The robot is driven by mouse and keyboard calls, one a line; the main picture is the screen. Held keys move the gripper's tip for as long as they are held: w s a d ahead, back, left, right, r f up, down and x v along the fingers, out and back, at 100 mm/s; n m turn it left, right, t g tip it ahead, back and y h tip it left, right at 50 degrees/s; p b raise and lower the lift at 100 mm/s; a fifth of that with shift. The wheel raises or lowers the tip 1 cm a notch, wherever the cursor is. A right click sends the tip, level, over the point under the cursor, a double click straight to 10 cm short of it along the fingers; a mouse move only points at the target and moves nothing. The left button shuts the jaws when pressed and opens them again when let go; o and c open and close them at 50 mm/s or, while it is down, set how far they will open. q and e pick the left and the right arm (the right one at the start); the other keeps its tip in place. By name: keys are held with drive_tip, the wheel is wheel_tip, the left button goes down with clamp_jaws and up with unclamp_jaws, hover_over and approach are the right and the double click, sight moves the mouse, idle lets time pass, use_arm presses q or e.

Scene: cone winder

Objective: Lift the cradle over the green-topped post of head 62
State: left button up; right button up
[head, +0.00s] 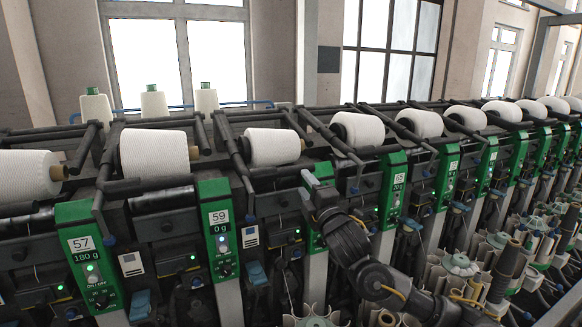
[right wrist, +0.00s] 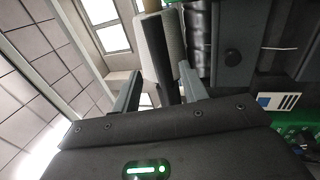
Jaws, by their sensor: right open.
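A green-topped post (head: 325,171) stands third from the left in the head view. My right gripper (head: 314,186) is in front of it and hides its number, so I cannot read whether it says 62. A dark cradle bar (head: 330,133) slopes down beside this post, with a white yarn package (head: 357,130) behind it. In the right wrist view my right gripper (right wrist: 160,88) is open, its two grey fingers apart. A dark bar (right wrist: 167,62) shows between the fingers, before a white package (right wrist: 153,45); I cannot tell if they touch. My left gripper is not in view.
Green posts marked 57 (head: 88,250) and 59 (head: 219,228) stand to the left, with more along the row to the right. Other cradles and packages (head: 272,147) flank the gripper closely. Bobbin holders (head: 460,266) stand at lower right.

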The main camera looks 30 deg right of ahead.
sight(295, 172)
drive_tip(key=p+x, duration=0.2)
drive_tip(key=x, duration=0.4)
drive_tip(key=shift+w+a+r, duration=0.1)
drive_tip(key=shift+a+r, duration=0.05)
drive_tip(key=shift+a, duration=0.1)
drive_tip(key=shift+w+d+p, duration=0.1)
drive_tip(key=shift+w+p, duration=0.35)
drive_tip(key=shift+w, duration=0.3)
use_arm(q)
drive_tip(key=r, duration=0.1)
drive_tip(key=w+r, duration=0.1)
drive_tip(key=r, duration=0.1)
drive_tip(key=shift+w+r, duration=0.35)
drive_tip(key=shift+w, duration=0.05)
use_arm(e)
clamp_jaws()
